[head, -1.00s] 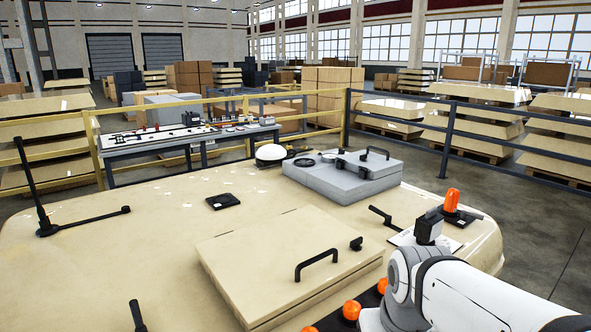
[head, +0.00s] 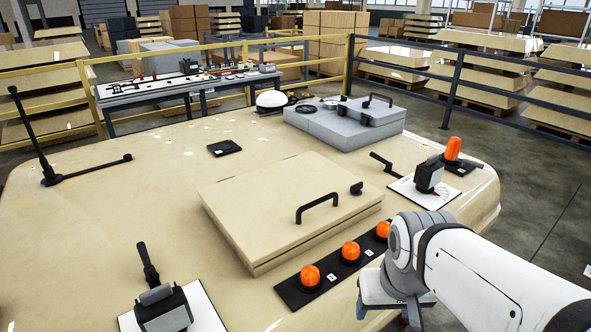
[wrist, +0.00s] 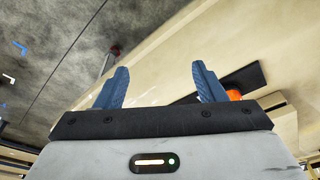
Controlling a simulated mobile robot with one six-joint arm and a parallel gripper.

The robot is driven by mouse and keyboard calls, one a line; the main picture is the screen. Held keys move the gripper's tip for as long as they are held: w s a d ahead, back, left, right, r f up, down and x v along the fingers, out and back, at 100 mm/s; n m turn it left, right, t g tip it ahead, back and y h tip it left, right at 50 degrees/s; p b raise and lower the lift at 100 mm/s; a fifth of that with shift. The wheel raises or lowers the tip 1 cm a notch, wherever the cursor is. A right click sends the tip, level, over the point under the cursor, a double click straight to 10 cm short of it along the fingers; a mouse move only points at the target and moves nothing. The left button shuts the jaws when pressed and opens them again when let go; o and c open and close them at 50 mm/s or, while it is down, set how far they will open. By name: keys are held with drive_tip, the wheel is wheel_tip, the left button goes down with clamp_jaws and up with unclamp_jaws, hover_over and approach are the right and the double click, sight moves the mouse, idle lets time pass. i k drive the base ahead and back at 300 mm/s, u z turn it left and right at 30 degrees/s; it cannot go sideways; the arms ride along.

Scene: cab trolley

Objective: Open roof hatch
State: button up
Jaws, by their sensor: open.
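The roof hatch (head: 262,198) is a square beige lid on the cab roof (head: 100,215). It lies flat and looks closed. A black bow handle (head: 317,207) stands on its front right part, with a small black latch-like knob (head: 356,188) beside it. My gripper (wrist: 158,88) shows two blue fingers spread apart with nothing between them. In the head view my arm hangs over the roof's near right edge, right of the hatch and apart from the handle. The fingers are mostly hidden there.
A black strip with orange lamps (head: 310,276) lies in front of the hatch. Black lever devices stand at the near left (head: 163,309) and the right (head: 429,175). A grey box (head: 345,124) with a handle sits behind. A yellow rail (head: 97,107) runs beyond.

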sight(267, 212)
drive_tip(key=u, duration=1.4)
drive_tip(key=k, duration=0.8)
drive_tip(key=z, duration=0.75)
drive_tip(key=i, duration=1)
drive_tip(key=z, duration=0.05)
